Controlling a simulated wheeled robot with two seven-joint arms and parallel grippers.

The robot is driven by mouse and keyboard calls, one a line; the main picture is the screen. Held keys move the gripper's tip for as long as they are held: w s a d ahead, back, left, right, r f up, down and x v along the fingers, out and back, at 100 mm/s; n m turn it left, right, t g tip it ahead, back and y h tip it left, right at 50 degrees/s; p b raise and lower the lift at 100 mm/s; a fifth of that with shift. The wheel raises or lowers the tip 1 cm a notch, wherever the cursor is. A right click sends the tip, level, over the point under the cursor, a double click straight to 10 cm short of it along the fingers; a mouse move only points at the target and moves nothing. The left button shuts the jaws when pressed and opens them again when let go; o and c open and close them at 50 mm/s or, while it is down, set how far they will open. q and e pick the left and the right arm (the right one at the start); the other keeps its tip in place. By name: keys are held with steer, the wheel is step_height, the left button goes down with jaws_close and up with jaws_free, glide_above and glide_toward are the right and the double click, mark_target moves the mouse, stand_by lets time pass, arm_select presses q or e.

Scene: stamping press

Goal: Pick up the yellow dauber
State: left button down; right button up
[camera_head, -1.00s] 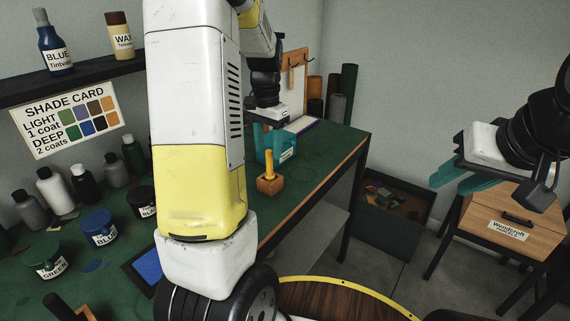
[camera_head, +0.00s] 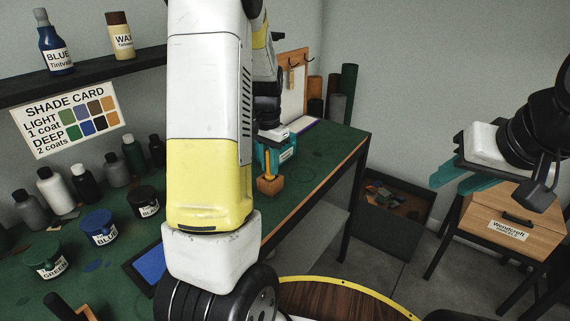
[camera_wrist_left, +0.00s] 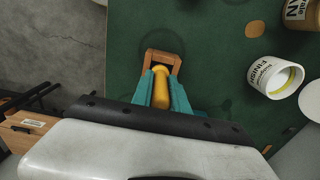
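The yellow dauber (camera_head: 267,161) stands upright in a small wooden block (camera_head: 270,186) on the green bench. In the left wrist view the dauber (camera_wrist_left: 161,87) lies between the two teal fingers of my left gripper (camera_wrist_left: 161,90), with the wooden block (camera_wrist_left: 164,58) just beyond. The fingers flank the handle closely on both sides; whether they press on it I cannot tell. In the head view my left arm partly hides this gripper. My right gripper (camera_head: 461,178) is open and empty, held in the air at the right.
Paint pots, including a blue one (camera_head: 98,228) and a green one (camera_head: 45,260), stand on the left of the bench. A white labelled cup (camera_wrist_left: 273,77) is beside the dauber in the wrist view. A wooden drawer cabinet (camera_head: 505,220) and a dark bin (camera_head: 392,215) stand at right.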

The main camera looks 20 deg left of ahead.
arm_select(q)
step_height(320, 180, up, 10)
steer(key=shift+r, duration=0.1)
stand_by(0.6)
stand_by(0.4)
